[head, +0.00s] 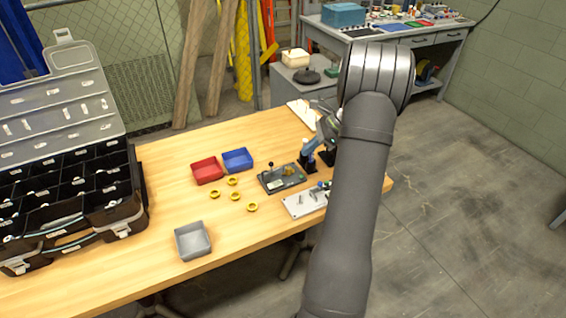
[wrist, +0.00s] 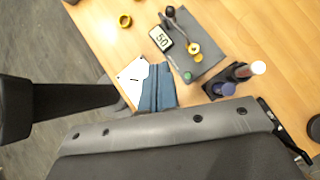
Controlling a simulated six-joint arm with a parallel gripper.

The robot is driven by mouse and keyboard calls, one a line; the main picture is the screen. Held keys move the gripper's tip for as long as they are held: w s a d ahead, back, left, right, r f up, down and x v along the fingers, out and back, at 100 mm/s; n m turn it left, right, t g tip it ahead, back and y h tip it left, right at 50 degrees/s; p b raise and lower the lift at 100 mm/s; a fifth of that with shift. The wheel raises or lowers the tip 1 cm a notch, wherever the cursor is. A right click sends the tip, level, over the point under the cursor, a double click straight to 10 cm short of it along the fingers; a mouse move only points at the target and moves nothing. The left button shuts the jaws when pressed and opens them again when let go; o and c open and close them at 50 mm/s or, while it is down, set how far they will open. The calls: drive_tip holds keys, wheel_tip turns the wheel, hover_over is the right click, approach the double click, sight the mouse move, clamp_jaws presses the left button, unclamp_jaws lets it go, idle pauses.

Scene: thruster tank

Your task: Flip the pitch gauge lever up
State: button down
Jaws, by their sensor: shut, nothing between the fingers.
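The dark gauge board (head: 291,184) lies on the table left of my arm. It has a small display and a thin lever with a dark knob (head: 270,165) at its left side. In the wrist view the board (wrist: 208,28) shows a display reading 50 (wrist: 161,38), the lever knob (wrist: 170,11), a yellow knob (wrist: 194,47) and a green button (wrist: 187,75). My gripper (wrist: 157,68) has blue-grey fingers, shut and empty, apart from the lever.
A white panel (head: 298,205) lies nearer the front edge, partly behind my arm. Dark holders with bottles (wrist: 228,83) stand beside the board. Yellow rings (head: 232,182), a red bin (head: 207,171), a blue bin (head: 238,160), a grey bin (head: 192,241) and an open toolbox (head: 75,190) are left.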

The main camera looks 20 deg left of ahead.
drive_tip(key=shift+w+d+f+m+t+y, duration=0.15)
drive_tip(key=shift+w+d+f+m+y, duration=0.15)
drive_tip(key=shift+d+y, duration=0.15)
drive_tip(key=shift+w+d+f+m+t+y, duration=0.1)
drive_tip(key=shift+w+d+f+m+y, duration=0.2)
drive_tip(key=shift+d, duration=0.3)
drive_tip(key=shift+w+d+f+m+t+y, duration=0.2)
drive_tip(key=shift+w+d+y, duration=0.1)
drive_tip(key=shift+d+y, duration=0.2)
drive_tip(key=x, duration=1)
drive_tip(key=shift+s, duration=0.15)
drive_tip(key=shift+s+a+r, duration=0.1)
drive_tip(key=shift+s+a, duration=0.05)
drive_tip(key=shift+a, duration=0.8)
drive_tip(key=shift+s+a+r, duration=0.1)
drive_tip(key=shift+s+a, duration=0.1)
drive_tip(key=shift+a, duration=0.8)
drive_tip(key=shift+s+a+r+h, duration=0.15)
drive_tip(key=shift+r+h, duration=0.05)
drive_tip(key=shift+h, duration=0.15)
drive_tip(key=shift+s+a+r+t+h, duration=0.15)
drive_tip(key=shift+r+t+h, duration=0.1)
drive_tip(key=shift+t+h, duration=0.2)
